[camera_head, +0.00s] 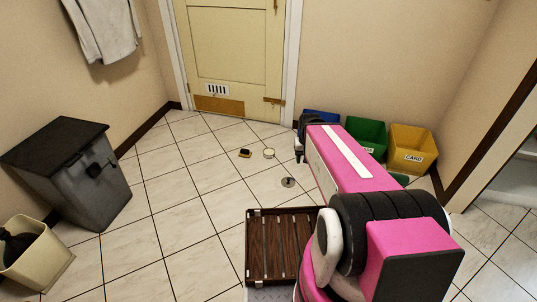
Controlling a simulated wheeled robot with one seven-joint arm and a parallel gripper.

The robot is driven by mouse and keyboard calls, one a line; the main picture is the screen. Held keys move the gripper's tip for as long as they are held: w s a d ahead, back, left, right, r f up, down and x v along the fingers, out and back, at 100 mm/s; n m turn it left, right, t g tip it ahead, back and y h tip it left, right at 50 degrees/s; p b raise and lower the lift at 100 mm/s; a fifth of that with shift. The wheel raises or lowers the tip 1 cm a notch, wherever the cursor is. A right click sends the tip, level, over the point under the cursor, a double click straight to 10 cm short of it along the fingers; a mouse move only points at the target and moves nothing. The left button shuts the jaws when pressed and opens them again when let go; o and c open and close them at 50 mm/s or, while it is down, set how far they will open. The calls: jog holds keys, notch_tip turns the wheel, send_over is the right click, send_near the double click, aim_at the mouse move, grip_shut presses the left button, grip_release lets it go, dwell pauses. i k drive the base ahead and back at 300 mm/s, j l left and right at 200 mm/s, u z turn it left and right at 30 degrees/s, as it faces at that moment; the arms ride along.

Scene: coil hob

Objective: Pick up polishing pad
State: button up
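A small dark pad with a yellow edge (245,153) lies on the tiled floor in front of the door. It looks like the polishing pad, though it is small in the picture. A round pale tin or disc (269,153) lies just to its right, apart from it. My pink arm reaches away from the lower right. My gripper (299,155) is at its far end, to the right of the pad and the round tin, and clear of both. The arm hides part of it, and its finger opening is too small to judge.
Blue (320,117), green (367,136) and yellow (411,148) bins stand along the wall at right. A grey lidded bin (78,175) and a cream bin (35,257) stand at left. A brown slatted tray (262,245) is in front. The middle floor is mostly clear.

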aim_at(243, 153)
jog(key=i+j+z, duration=0.1)
jog(key=i, duration=0.3)
jog(key=i+j+z, duration=0.1)
jog(key=i+j, duration=0.15)
jog(key=i+j+z, duration=0.15)
jog(key=i, duration=0.35)
jog(key=j, duration=0.1)
